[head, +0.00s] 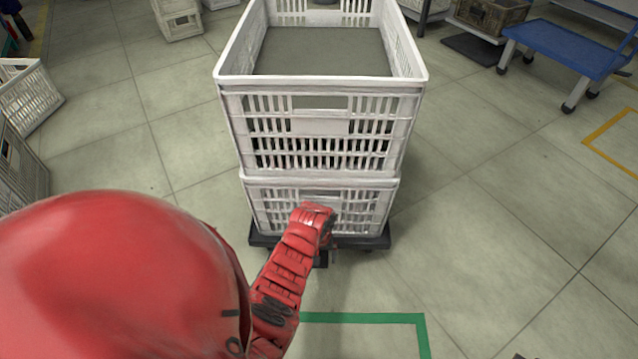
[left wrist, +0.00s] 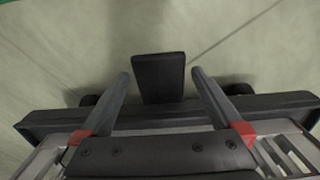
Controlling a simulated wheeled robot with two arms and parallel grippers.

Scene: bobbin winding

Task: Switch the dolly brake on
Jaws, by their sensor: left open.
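The dolly (head: 375,241) is a low black platform under two stacked white crates; its dark edge (left wrist: 270,106) crosses the left wrist view. A flat black brake pedal (left wrist: 159,80) sticks out from the middle of that edge. In the head view, a small dark piece at the dolly's front (head: 321,260) seems to be the pedal, partly hidden by my red left arm. My left gripper (left wrist: 160,73) is open, with one finger on each side of the pedal and visible gaps between. Whether the fingers are level with the pedal I cannot tell. My right gripper is not in view.
The upper white crate (head: 318,125) holds a grey flat surface; the lower crate (head: 358,207) stands on the dolly. A green floor line (head: 375,318) lies in front. A blue cart (head: 565,45) is at upper right, other crates (head: 25,95) at left. Floor right of the dolly is clear.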

